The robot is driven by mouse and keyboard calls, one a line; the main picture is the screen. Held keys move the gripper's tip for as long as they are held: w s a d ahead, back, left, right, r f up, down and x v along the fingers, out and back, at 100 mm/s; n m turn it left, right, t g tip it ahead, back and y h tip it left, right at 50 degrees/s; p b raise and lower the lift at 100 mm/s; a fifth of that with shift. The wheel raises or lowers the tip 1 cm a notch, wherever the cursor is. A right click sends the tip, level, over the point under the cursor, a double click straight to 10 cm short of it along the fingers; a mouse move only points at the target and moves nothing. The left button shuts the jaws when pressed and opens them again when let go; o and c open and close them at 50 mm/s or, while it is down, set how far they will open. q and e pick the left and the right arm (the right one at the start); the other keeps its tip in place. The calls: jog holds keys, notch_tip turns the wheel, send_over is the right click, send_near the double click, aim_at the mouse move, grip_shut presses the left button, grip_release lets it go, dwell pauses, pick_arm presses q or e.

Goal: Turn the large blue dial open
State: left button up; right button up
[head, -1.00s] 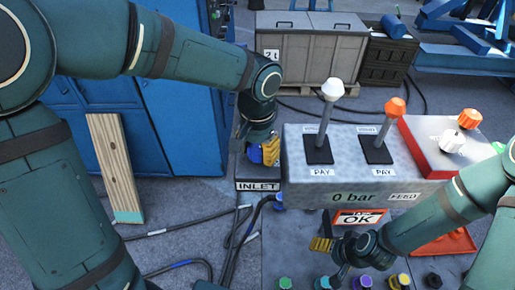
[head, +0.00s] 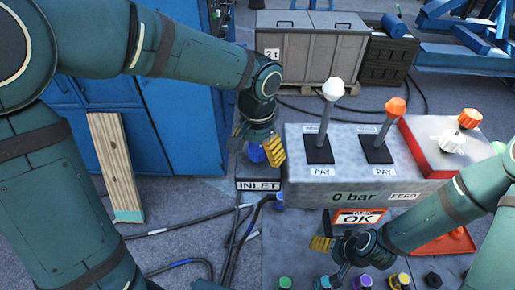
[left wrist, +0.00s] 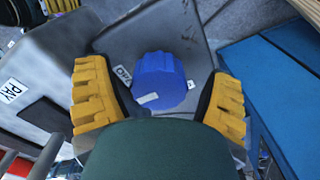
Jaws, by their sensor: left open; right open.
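The large blue dial (left wrist: 158,80) is a fluted knob with a white mark, on a grey plate (left wrist: 185,28) beside a partly hidden label in the left wrist view. In the head view the dial (head: 257,153) shows only in part, behind my left gripper (head: 262,152), above the INLET label (head: 258,185). My left gripper's yellow fingers are open on both sides of the dial in the left wrist view (left wrist: 158,95), with gaps between them and it. My right gripper (head: 325,244) is open and empty low in the head view, near the OK sign.
The grey console (head: 300,187) with a white lever (head: 328,112) and an orange lever (head: 387,122) stands right of the dial. A blue cabinet (head: 165,120) is to the left. Dark hoses (head: 195,222) lie on the floor. A red box (head: 425,145) carries small knobs.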

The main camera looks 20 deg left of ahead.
aim_at(257, 147)
pick_arm(q)
jog(key=shift+r, duration=4.05)
